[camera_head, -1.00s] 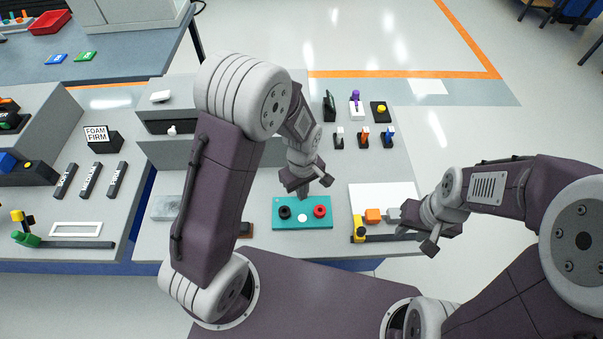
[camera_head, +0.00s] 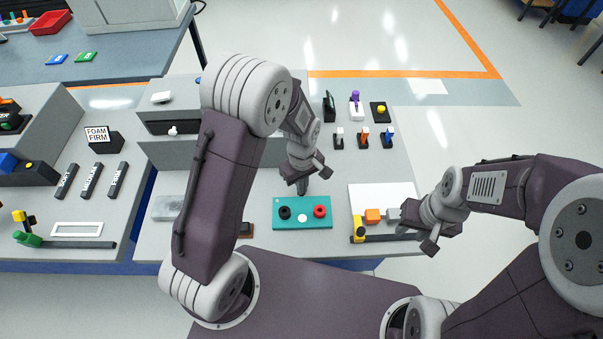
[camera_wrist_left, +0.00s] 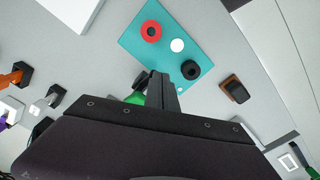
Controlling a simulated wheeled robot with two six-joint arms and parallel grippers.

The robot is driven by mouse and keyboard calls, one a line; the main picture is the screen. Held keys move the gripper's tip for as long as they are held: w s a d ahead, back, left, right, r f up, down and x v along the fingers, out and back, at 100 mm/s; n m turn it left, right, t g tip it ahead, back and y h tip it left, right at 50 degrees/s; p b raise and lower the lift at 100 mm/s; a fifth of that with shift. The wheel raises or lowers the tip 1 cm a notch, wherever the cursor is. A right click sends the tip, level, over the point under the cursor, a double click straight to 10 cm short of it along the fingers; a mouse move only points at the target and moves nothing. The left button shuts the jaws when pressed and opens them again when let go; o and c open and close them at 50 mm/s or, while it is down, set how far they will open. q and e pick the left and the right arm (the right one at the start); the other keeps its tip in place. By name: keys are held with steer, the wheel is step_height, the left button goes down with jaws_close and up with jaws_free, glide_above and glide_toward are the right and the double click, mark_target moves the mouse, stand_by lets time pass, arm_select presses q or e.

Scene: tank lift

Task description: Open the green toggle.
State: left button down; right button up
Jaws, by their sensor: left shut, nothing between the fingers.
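A small green part (camera_wrist_left: 135,99), which looks like the green toggle, shows in the left wrist view just beside my left gripper's fingers. A black piece (camera_wrist_left: 143,79) is next to it. My wrist housing covers much of it, and I cannot tell whether the fingers touch it. In the head view my left arm hides that spot. My left gripper (camera_head: 302,186) is shut and empty, just behind the teal panel; its fingers also show in the left wrist view (camera_wrist_left: 163,82). My right gripper (camera_head: 430,246) is at the table's front right, its jaw state unclear.
The teal panel (camera_head: 290,225) has a black and a red knob. White (camera_head: 339,135), orange (camera_head: 363,135) and blue (camera_head: 388,134) toggles stand in a row to the right. A yellow-handled lever (camera_head: 360,229) lies at the front right, near orange and grey blocks.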

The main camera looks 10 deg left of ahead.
arm_select(q)
steer(key=shift+w+a+p, duration=0.2)
steer(key=shift+w+a, duration=0.05)
steer(key=shift+w, duration=0.6)
steer(key=shift+w+a+p, duration=0.2)
steer(key=shift+w+a, duration=0.05)
steer(key=shift+w, duration=0.6)
steer(key=s+d, duration=0.2)
steer(key=s, duration=0.4)
steer(key=shift+s, duration=0.4)
